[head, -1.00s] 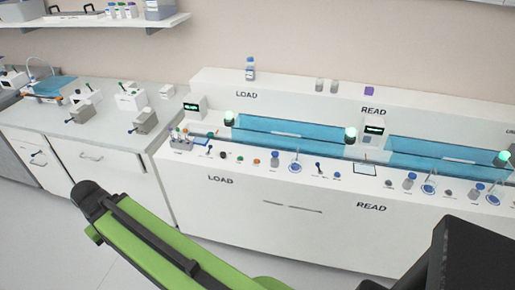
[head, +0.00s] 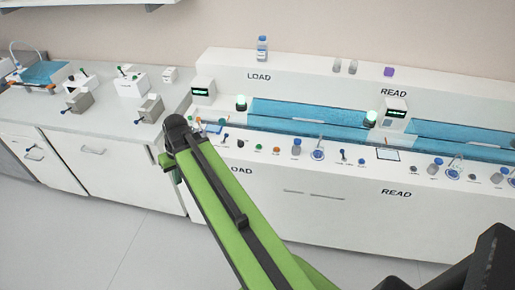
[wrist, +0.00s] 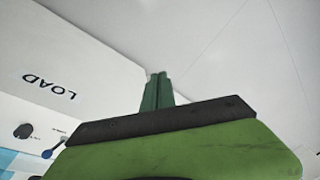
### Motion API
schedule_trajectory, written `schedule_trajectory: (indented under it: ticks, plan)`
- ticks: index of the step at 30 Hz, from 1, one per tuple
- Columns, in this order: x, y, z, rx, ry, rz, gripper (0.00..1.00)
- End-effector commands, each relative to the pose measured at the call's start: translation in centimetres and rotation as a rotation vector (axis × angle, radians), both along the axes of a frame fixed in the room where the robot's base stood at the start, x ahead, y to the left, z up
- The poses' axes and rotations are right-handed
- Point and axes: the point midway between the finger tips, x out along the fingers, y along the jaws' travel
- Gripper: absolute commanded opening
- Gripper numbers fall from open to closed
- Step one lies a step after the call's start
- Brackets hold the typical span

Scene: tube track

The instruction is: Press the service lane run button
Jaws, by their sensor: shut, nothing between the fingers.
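My gripper (wrist: 157,78) is shut and empty in the wrist view, its dark green fingers close together beside the white front marked LOAD. On the station's front ledge is a row of small controls, with a black knob (head: 240,143), a green button (head: 258,148) and an orange button (head: 276,150). I see no label for a service lane, so I cannot tell which control is its run button.
The white bench (head: 330,212) carries blue troughs (head: 310,112) behind its ledge, at the LOAD and READ stations. A small screen (head: 201,89) stands at its left end. A side counter (head: 105,118) with grey devices lies left. The floor in front is clear.

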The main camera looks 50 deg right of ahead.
Motion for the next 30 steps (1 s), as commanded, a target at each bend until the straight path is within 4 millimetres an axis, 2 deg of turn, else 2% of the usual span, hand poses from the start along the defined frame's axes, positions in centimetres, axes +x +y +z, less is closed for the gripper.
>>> schedule_trajectory:
  ticks: [1, 5, 9, 12, 15, 18, 21, 30]
  plan:
    - [0.7, -4.2, 0.0, 0.044, -0.045, -0.063, 0.0]
    - [1.1, -13.3, 0.9, 0.136, -0.184, -0.191, 0.0]
    - [-0.3, -23.0, 2.3, 0.188, -0.338, -0.323, 0.0]
    - [-2.0, -28.9, 3.3, 0.2, -0.439, -0.404, 0.0]
    - [-3.8, -33.4, 4.3, 0.201, -0.516, -0.466, 0.0]
    - [-5.2, -36.3, 4.9, 0.197, -0.566, -0.505, 0.0]
    - [-5.9, -37.6, 5.3, 0.195, -0.591, -0.524, 0.0]
    - [-6.0, -37.8, 5.3, 0.194, -0.597, -0.528, 0.0]
